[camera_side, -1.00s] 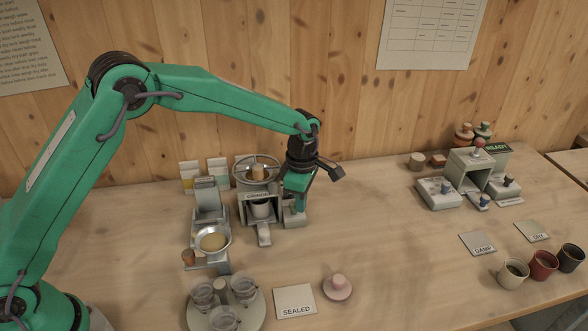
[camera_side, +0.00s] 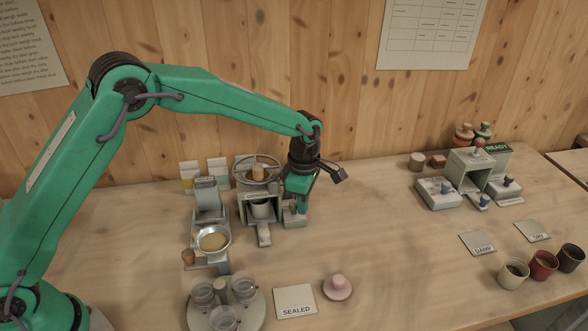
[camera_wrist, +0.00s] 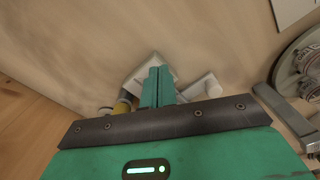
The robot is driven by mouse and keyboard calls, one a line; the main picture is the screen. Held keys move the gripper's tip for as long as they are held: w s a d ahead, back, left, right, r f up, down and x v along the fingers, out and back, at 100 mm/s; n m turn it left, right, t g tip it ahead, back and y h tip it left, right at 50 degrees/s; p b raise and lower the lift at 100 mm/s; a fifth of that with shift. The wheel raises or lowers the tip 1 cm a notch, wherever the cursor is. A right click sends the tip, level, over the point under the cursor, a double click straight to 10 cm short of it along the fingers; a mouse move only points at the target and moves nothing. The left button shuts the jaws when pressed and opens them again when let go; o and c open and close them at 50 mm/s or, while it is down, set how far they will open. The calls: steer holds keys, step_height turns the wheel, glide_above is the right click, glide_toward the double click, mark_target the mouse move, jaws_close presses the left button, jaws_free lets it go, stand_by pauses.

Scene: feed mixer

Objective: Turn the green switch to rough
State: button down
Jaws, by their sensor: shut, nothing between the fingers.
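The small pale switch box (camera_side: 294,220) stands just right of the grinder in the side view. My gripper (camera_side: 298,205) points down at the top of this box, its fingers together and empty. In the wrist view my gripper (camera_wrist: 158,72) shows as two green fingers side by side, over a pale block (camera_wrist: 138,80). A pale bar (camera_wrist: 203,88) sticks out to the right of the fingers. The fingers cover the middle of the block. I cannot make out the green switch's own colour, its setting or its markings, or whether the fingers touch it.
The grinder (camera_side: 259,206) with its hand wheel stands close on the left of my gripper. A metal pan (camera_side: 213,240) and a round tray of glass cups (camera_side: 249,315) are in front of it. The table to the right is clear up to the grey boxes (camera_side: 438,193).

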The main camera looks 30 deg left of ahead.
step_height(320, 180, up, 6)
stand_by(0.9)
steer(key=shift+w+r, duration=0.1)
steer(key=shift+w, duration=0.05)
steer(key=shift+w+a+r, duration=0.3)
steer(key=shift+w+r, duration=0.1)
steer(key=shift+w, duration=0.35)
steer(key=shift+f, duration=0.1)
steer(key=shift+f, duration=3.4)
steer(key=shift+s+a, duration=0.15)
steer(key=shift+a, duration=0.05)
